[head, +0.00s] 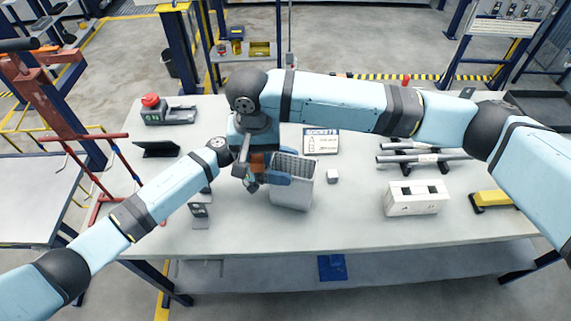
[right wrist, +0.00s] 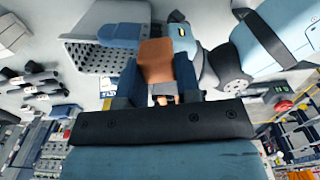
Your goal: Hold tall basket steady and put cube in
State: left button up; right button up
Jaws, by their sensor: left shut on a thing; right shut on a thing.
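The tall grey basket (head: 292,198) stands on the table, its perforated wall also showing in the right wrist view (right wrist: 92,60). My left gripper (head: 290,180) is shut on the basket's side, its blue fingers lying across the upper wall. My right gripper (head: 257,164) points down just left of the basket, shut on an orange-brown cube. The cube (right wrist: 156,58) sits between the dark blue fingers in the right wrist view, beside the basket and apart from its opening as far as I can see. The basket's inside floor is hidden.
A white box with slots (head: 414,203) and metal tubes (head: 425,160) stand further right. A red-button box (head: 165,112) is at the back left. The front table strip is clear.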

dwell(0.4)
jog(key=shift+w+d, duration=0.25)
jog(key=shift+d, duration=0.35)
jog(key=shift+w+d, duration=0.3)
jog(key=shift+d, duration=0.3)
jog(key=shift+w+d, duration=0.25)
jog(key=shift+d, duration=0.35)
jog(key=shift+w+d+r, duration=0.1)
jog(key=shift+w+d, duration=0.15)
jog(key=shift+d, duration=0.35)
grip_shut()
jog(key=shift+w+d, duration=0.15)
jog(key=shift+d, duration=0.55)
jog(key=shift+w+d, duration=0.1)
jog(key=shift+d, duration=0.6)
